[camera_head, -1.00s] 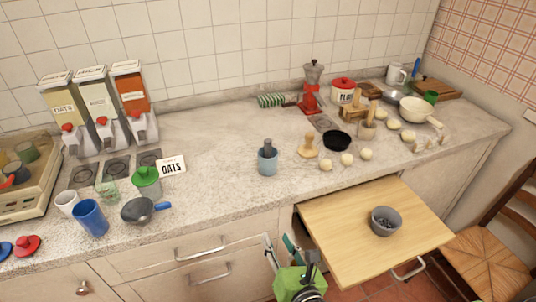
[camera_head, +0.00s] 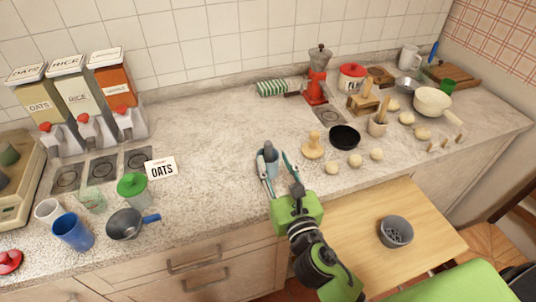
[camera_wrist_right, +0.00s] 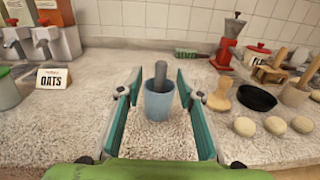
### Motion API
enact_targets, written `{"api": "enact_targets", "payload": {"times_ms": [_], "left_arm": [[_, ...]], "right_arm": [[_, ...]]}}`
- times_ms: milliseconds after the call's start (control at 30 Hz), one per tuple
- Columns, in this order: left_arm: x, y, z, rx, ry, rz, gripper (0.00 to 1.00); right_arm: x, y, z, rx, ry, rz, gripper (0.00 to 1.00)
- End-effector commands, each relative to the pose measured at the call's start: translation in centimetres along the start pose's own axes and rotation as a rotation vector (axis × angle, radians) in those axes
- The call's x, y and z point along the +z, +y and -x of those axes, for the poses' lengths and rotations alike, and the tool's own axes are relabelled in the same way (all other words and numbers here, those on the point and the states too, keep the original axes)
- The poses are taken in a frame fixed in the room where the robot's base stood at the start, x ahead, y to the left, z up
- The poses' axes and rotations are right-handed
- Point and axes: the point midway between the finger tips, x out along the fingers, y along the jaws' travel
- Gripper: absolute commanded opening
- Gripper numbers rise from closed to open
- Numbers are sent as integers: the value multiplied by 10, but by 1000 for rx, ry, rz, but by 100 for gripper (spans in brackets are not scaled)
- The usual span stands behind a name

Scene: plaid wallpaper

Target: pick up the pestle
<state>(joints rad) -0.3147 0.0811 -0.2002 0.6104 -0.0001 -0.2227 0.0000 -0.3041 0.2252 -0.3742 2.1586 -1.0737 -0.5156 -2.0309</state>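The grey pestle (camera_head: 268,148) stands in a light blue-grey mortar cup (camera_head: 260,163) on the counter, its upper end sticking out above the rim. In the right wrist view the pestle (camera_wrist_right: 160,74) rises from the blue cup (camera_wrist_right: 159,103), centred between my fingers. My right gripper (camera_head: 277,160) is open, with its fingers pointing at the cup from the front, one to each side. In the right wrist view my right gripper (camera_wrist_right: 158,86) has nothing between its pads that shows as held. The pestle's lower end is hidden in the cup. My left gripper is not in view.
A wooden stamp (camera_head: 312,146), a black bowl (camera_head: 345,137) and pale dough balls (camera_head: 354,160) lie right of the cup. The OATS card (camera_head: 161,169) is to the left. An open drawer board (camera_head: 365,217) holds a grey bowl (camera_head: 396,231). Counter between card and cup is clear.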

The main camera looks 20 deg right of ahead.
Motion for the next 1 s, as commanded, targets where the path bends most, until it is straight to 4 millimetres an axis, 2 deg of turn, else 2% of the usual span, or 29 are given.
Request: {"api": "enact_targets", "payload": {"times_ms": [33,167,300,433,633,900,933,1000], "left_arm": [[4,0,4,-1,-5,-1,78],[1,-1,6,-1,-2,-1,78],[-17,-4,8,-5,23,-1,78],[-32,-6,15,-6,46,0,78],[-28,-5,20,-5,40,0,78],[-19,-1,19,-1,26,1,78],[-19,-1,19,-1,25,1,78],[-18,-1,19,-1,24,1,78]], "right_arm": [[2,0,-9,-1,-2,1,34],[1,0,-22,0,-1,0,34],[0,0,-31,0,0,0,34],[1,-2,-49,-2,0,-1,34],[-1,-2,-74,0,0,0,34],[-3,-2,-78,0,1,-1,34],[-3,-2,-78,0,1,-1,31],[-3,-2,-78,0,1,-1,13]]}}
